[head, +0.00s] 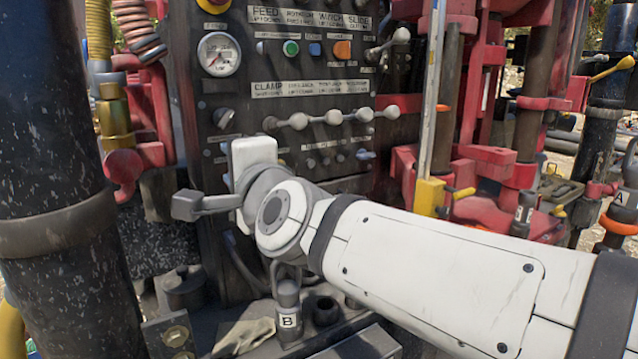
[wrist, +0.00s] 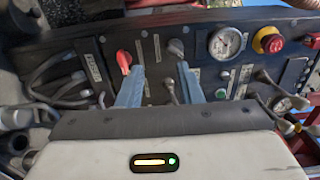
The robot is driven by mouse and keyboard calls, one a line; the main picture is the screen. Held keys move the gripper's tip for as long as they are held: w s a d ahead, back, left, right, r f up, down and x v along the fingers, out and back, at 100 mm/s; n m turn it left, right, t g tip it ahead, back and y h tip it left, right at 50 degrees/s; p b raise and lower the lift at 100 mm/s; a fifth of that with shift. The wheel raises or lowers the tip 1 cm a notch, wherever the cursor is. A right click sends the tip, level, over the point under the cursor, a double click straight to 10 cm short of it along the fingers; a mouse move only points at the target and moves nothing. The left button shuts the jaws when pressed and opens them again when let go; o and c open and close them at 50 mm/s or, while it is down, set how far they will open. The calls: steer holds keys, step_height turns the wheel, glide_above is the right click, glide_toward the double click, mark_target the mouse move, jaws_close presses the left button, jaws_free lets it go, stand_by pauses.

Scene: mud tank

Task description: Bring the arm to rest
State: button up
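My gripper (wrist: 161,67) is open in the wrist view, its two blue-grey fingers apart and pointing at a dark control panel (wrist: 205,45). No held thing shows between the fingers. A small lever (wrist: 169,88) on the panel shows in the gap; I cannot tell how near it is. In the head view my white arm reaches in from the lower right and ends in front of the panel (head: 245,103). My gripper is mostly hidden there behind the wrist joint, so contact with the panel cannot be judged.
The panel carries a pressure gauge (head: 219,54), a row of clamp levers (head: 333,117) and a red knob (wrist: 124,60). A thick black pipe (head: 50,150) stands at left, red machinery (head: 490,160) at right. Bottle B (head: 288,312) stands below my wrist.

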steer(key=s+d+f+n+g+h+p, duration=0.1)
steer(key=d+f+n+g+h+p, duration=0.4)
steer(key=d+f+n+p, duration=0.45)
steer(key=s+d+f+n+g+h+p, duration=0.1)
steer(key=s+d+f+g+h+p, duration=0.1)
steer(key=s+d, duration=0.4)
steer(key=s+d+f+n+g+h+p, duration=0.1)
steer(key=s+d+f+g, duration=0.4)
steer(key=d, duration=0.6)
step_height(320, 180, down, 2)
steer(key=shift+s+d+f+g+h+p, duration=0.15)
steer(key=shift+s+d+g+h+p, duration=0.15)
steer(key=shift+s+h+p, duration=0.45)
steer(key=shift+s, duration=0.3)
steer(key=shift+c, duration=0.6)
steer(key=shift+a+n, duration=0.1)
steer(key=shift+n, duration=0.15)
